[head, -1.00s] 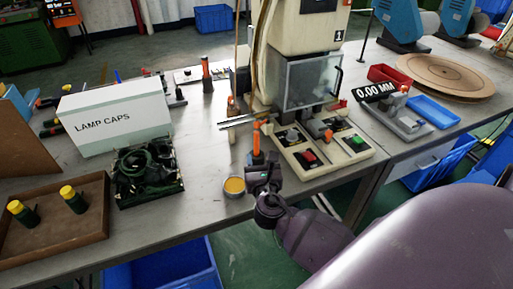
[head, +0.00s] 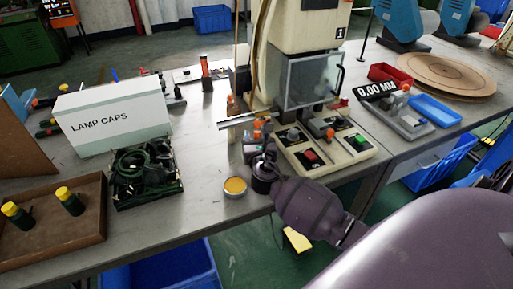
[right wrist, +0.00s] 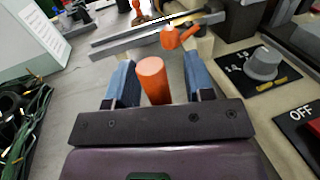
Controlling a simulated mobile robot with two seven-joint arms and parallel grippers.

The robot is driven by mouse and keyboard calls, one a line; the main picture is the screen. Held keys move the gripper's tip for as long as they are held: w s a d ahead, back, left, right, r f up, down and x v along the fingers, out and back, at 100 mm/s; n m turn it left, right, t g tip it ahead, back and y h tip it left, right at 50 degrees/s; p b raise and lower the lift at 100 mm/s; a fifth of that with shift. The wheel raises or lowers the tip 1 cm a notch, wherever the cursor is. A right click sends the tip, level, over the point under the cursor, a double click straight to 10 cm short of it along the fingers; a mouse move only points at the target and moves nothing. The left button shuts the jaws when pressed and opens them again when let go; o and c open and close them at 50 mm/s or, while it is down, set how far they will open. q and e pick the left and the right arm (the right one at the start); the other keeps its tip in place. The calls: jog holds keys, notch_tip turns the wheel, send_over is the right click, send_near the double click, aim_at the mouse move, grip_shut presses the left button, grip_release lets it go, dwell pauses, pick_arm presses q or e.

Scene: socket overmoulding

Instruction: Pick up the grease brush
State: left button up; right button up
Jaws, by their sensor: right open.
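An orange cylindrical handle, which looks like the grease brush (right wrist: 153,78), stands between my right gripper's two blue fingers in the right wrist view. My right gripper (right wrist: 152,86) is open, with a finger on either side of the handle and visible gaps to it. In the head view the right gripper (head: 256,148) is at the bench beside the press, and only the orange top of the brush (head: 257,134) shows above it. The brush's lower end is hidden. A round tin of yellow grease (head: 235,186) sits just left of the gripper. My left gripper is out of view.
The press's control panel (head: 318,150) is close on the right. A metal bar with an orange piece (right wrist: 180,38) lies just beyond the fingers. A black crate of green cables (head: 146,172) and the lamp caps box (head: 112,116) stand to the left.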

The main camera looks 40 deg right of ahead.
jog(key=c, duration=0.9)
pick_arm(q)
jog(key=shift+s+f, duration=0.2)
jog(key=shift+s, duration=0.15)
pick_arm(e)
jog(key=shift+r, duration=0.55)
pick_arm(q)
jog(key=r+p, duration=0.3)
jog(key=p, duration=0.1)
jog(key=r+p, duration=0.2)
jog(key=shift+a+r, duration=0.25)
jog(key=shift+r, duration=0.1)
pick_arm(e)
notch_tip(320, 180, up, 19)
